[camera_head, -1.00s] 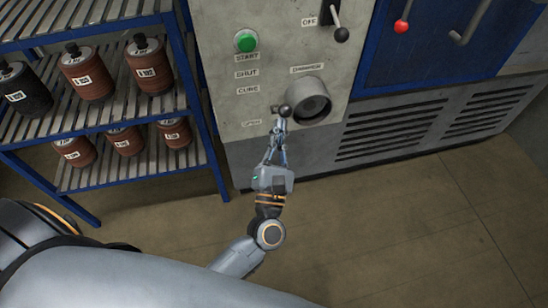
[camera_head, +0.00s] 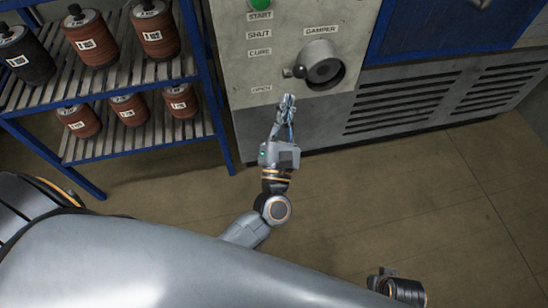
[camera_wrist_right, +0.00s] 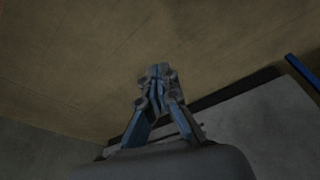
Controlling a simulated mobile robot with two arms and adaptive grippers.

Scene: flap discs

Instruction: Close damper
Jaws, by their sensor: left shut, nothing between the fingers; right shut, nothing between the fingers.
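The damper (camera_head: 322,66) is a round grey hub on the pale panel under the DAMPER label. Its short lever with a dark ball (camera_head: 299,71) points left, at a height between the CURE label (camera_head: 260,52) and the OPEN label (camera_head: 261,89). The SHUT label (camera_head: 259,35) is higher. My left gripper (camera_head: 288,98) is shut and empty, just below the lever, with a small gap seen between them. My right gripper (camera_wrist_right: 157,75) is shut and empty in the right wrist view, over bare floor.
A blue-framed rack (camera_head: 215,100) with several brown and dark spools stands left of the panel. A green START button (camera_head: 261,3) is above the labels. Vent slats (camera_head: 400,100) are to the right. The floor (camera_head: 400,190) in front is clear.

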